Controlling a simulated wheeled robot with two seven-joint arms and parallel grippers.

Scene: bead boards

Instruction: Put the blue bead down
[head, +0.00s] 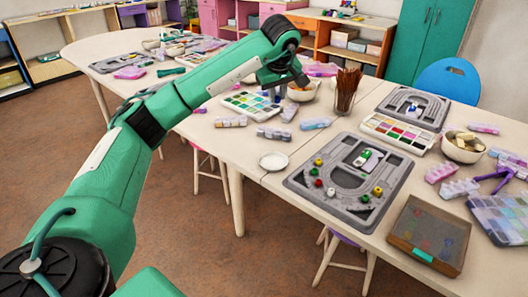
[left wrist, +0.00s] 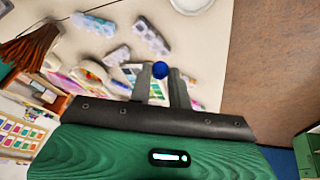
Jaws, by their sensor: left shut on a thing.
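The blue bead (left wrist: 159,70) is between the fingertips of my left gripper (left wrist: 161,80) in the left wrist view. The gripper is shut on it and holds it over the pale table. In the head view my left gripper (head: 272,96) points down near a paint palette (head: 250,104), and I cannot make out the bead clearly there. A grey bead board (head: 300,186) with several red, yellow, green and white pieces lies nearer, to the right. My right gripper is not in view.
A small white dish (head: 273,161) stands left of the bead board. A cup of brown sticks (head: 346,92), another grey board (head: 428,106) and a wooden-framed box (head: 428,236) crowd the table. The table's front edge drops to the brown floor (left wrist: 270,70).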

